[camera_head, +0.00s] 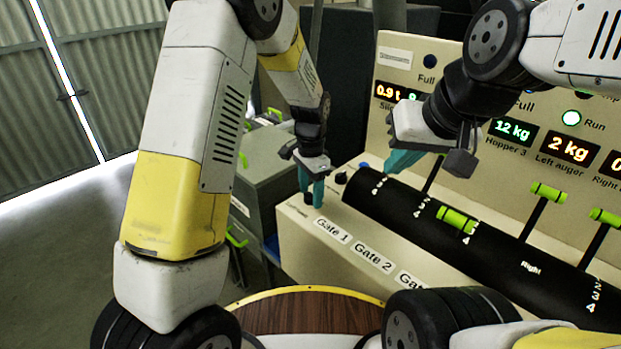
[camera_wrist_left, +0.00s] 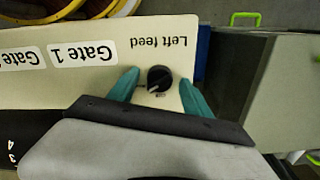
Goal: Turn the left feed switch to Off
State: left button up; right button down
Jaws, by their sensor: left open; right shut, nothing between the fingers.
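The left feed switch (camera_wrist_left: 159,78) is a round black knob on the cream panel, beside the upside-down "Left feed" label in the left wrist view. Its white pointer mark points to the lower left there; the small position marks beside it are too small to read. My left gripper (camera_wrist_left: 159,92) is open, with one teal finger on each side of the knob; I cannot tell whether they touch it. In the head view the left gripper (camera_head: 312,193) reaches down over the panel and mostly hides the knob. My right gripper (camera_head: 402,160) is shut and empty above the black lever housing.
A black lever housing (camera_head: 400,206) with green-handled levers (camera_head: 548,192) runs to the right. Gate labels (camera_head: 372,258) line the cream panel. Behind stands a panel with lit displays (camera_head: 513,131). Grey boxes (camera_head: 270,165) stand left of the panel. A round wooden top (camera_head: 305,312) is in front.

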pick_arm(q)
jog(key=shift+c, duration=0.4)
grip_shut()
jog(key=shift+n, duration=0.4)
jog(key=n, duration=0.5)
jog(key=shift+n, duration=0.3)
jog(key=n, duration=0.5)
jog(key=shift+r, duration=0.1)
jog(key=shift+n, duration=0.4)
jog(key=shift+o, duration=0.4)
grip_release()
